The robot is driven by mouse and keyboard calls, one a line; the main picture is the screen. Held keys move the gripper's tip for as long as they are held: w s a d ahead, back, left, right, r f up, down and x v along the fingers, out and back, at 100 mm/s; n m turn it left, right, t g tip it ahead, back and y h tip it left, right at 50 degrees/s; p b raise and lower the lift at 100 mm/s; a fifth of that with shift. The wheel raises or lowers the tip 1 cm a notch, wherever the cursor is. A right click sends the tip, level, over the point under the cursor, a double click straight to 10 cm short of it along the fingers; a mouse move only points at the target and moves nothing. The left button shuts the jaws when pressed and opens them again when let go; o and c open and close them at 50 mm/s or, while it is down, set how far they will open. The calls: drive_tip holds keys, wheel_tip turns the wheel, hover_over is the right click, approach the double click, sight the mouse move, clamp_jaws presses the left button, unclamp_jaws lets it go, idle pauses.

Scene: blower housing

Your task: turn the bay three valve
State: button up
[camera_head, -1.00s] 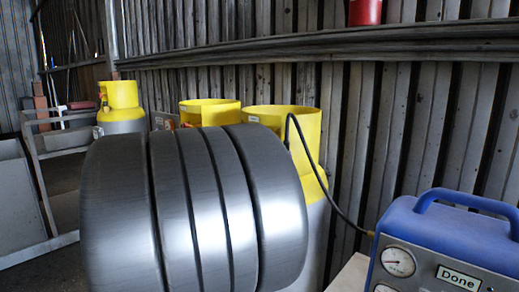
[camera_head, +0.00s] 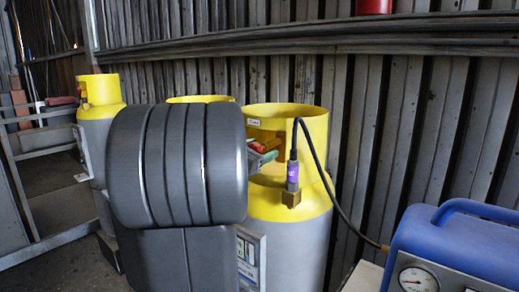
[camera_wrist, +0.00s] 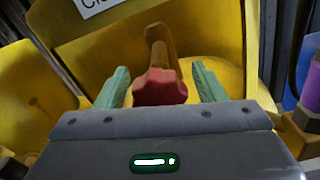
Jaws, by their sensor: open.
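A red valve handwheel (camera_wrist: 160,88) on a brass-coloured stem (camera_wrist: 157,46) sits inside the yellow collar of the right-hand cylinder (camera_head: 287,208). In the wrist view my gripper (camera_wrist: 160,68) is open, with one green finger on each side of the handwheel. Gaps show between the fingers and the handwheel, so it is not gripped. In the head view my gripper (camera_head: 266,158) reaches into the collar opening from the left, and the handwheel is only partly visible there. A label on the collar is cut off in the wrist view, and I cannot read its number.
A purple hose fitting (camera_head: 292,175) with a black hose (camera_head: 330,190) stands right of the gripper and runs to a blue machine (camera_head: 460,245) with gauges. Other yellow-topped cylinders (camera_head: 100,90) stand left and behind. A plank wall closes the back.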

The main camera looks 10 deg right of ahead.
drive_tip(key=c, duration=1)
drive_tip(key=shift+o, duration=0.2)
